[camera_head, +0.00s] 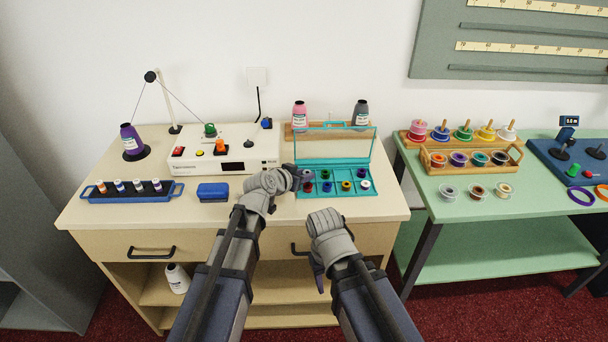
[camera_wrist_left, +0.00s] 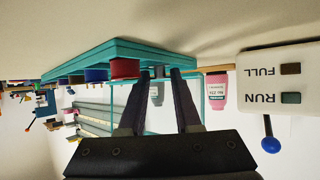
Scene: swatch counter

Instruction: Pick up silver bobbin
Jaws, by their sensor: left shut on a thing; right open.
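The silver bobbin (camera_wrist_left: 158,73) is mostly hidden between my left fingertips; only a small grey part shows in the left wrist view. My left gripper (camera_head: 303,178) is shut on it at the left end of the teal bobbin case (camera_head: 350,194), and its fingers also show in the left wrist view (camera_wrist_left: 160,78). I cannot tell whether the bobbin is clear of the case. A red bobbin (camera_wrist_left: 125,68) sits beside the fingers. Blue (camera_head: 345,186) and green (camera_head: 325,174) bobbins sit in the case. My right gripper (camera_head: 318,275) is open, low in front of the counter.
The case's clear lid (camera_head: 340,143) stands open behind. Pink (camera_head: 300,116) and grey (camera_head: 361,115) thread cones stand at the back. A white winding machine (camera_head: 225,151) and a blue box (camera_head: 212,192) are to the left. The green table (camera_head: 450,204) on the right holds spools.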

